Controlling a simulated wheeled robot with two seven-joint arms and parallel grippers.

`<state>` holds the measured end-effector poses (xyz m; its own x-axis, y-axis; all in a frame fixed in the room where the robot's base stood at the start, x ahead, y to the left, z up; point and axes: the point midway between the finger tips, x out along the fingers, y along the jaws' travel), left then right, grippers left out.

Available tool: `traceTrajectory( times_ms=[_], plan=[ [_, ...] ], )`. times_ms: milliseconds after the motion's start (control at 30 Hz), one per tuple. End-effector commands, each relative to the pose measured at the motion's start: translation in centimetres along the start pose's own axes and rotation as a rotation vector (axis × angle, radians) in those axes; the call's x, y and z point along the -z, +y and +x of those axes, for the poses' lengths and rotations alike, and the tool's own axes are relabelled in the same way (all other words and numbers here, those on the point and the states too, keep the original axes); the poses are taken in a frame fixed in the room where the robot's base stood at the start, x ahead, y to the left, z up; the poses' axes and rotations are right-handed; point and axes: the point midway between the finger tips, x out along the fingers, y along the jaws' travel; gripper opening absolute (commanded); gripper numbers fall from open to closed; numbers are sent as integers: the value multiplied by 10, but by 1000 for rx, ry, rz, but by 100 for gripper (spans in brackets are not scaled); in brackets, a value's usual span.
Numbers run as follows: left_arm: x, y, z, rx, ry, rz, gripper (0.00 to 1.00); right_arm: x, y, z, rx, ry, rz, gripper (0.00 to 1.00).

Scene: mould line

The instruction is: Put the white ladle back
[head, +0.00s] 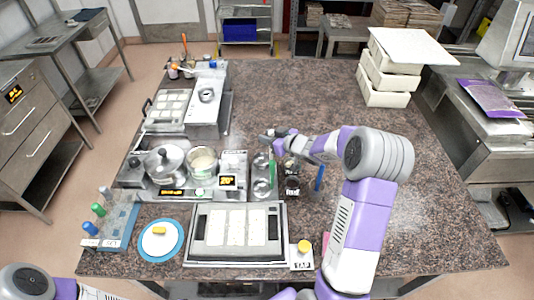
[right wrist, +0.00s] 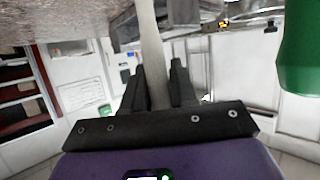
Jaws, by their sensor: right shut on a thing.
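My right gripper (head: 270,137) is above the table, behind the metal ladle stand (head: 262,187). In the right wrist view my right gripper (right wrist: 158,85) is shut on a pale, whitish handle, the white ladle (right wrist: 151,42), which runs up out of the top of the picture. The ladle's bowl is not clearly visible in either view. A green handle (head: 272,169) stands upright at the stand, and a large green shape (right wrist: 300,50) shows close at the right of the wrist view. My left gripper is outside the head view.
A lidded pot (head: 165,164) and an open pot of pale liquid (head: 202,163) sit on the hotplate left of the stand. A blue upright handle (head: 319,178) and a dark jar (head: 292,187) stand to its right. A white mould tray (head: 236,204) lies in front.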

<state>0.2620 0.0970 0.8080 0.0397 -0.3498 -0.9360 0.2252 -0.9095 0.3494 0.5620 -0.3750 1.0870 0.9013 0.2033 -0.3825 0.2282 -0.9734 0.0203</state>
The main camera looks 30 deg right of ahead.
Motion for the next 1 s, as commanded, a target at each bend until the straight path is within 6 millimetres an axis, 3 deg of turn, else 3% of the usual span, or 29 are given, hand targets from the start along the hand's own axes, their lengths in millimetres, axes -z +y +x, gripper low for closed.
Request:
traceTrajectory(
  times_ms=[400,767,800,933,1000],
  plan=[
    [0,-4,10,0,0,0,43,-41,-1,17,1,2,2,0],
    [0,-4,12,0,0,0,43,-44,-1,18,0,3,-1,0],
    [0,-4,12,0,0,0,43,-45,-1,18,0,1,-1,30],
    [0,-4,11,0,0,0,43,-44,-1,18,0,2,-1,50],
    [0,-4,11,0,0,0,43,-44,-1,18,0,2,-1,53]
  ],
)
